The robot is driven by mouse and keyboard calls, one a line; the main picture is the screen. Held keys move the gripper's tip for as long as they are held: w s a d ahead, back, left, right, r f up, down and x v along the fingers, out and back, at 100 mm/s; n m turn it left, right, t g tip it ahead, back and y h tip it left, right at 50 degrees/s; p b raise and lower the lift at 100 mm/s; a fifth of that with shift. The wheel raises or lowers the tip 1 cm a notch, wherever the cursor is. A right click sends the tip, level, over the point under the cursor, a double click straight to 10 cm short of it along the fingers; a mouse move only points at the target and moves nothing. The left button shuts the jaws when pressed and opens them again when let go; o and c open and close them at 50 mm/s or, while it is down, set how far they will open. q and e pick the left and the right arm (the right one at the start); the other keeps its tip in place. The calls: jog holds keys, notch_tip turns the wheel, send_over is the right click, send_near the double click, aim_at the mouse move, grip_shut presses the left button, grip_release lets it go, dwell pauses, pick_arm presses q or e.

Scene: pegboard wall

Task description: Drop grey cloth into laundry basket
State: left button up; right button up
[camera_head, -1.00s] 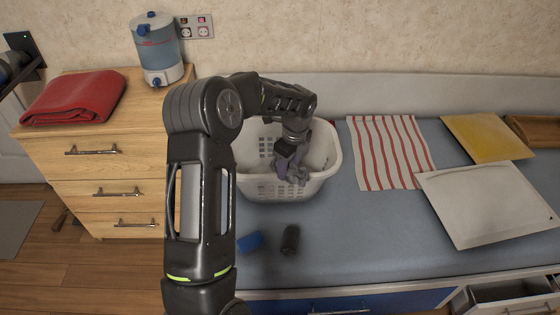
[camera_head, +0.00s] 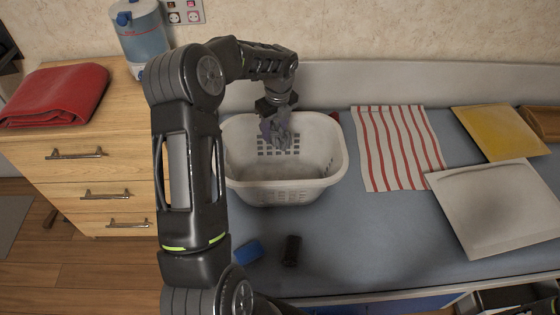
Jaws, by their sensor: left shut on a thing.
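The white laundry basket (camera_head: 287,192) stands on the blue-grey bench top, and the part of its inside that I can see looks empty. My left gripper (camera_head: 277,138) is over the back part of the basket, pointing down. It is shut on a grey, slightly purple cloth (camera_head: 279,132), which is bunched up at the fingers. The cloth hangs above the basket floor, near the back wall. My right gripper is not in view.
A red folded cloth (camera_head: 55,95) and a water dispenser (camera_head: 143,38) stand on the wooden drawer unit at left. A blue block (camera_head: 248,251) and a dark cylinder (camera_head: 291,251) lie in front.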

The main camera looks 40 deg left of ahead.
pick_arm(q)
jog(key=shift+f, duration=0.1)
notch_tip(320, 180, down, 6)
jog(key=b, duration=0.4)
jog(key=shift+b, duration=0.4)
jog(key=o, duration=1.4)
jog(key=shift+c, duration=0.2)
jog(key=r, duration=0.5)
jog(key=d+r, duration=0.1)
jog(key=r, duration=0.2)
jog(key=shift+s, duration=0.15)
jog(key=shift+f, duration=0.1)
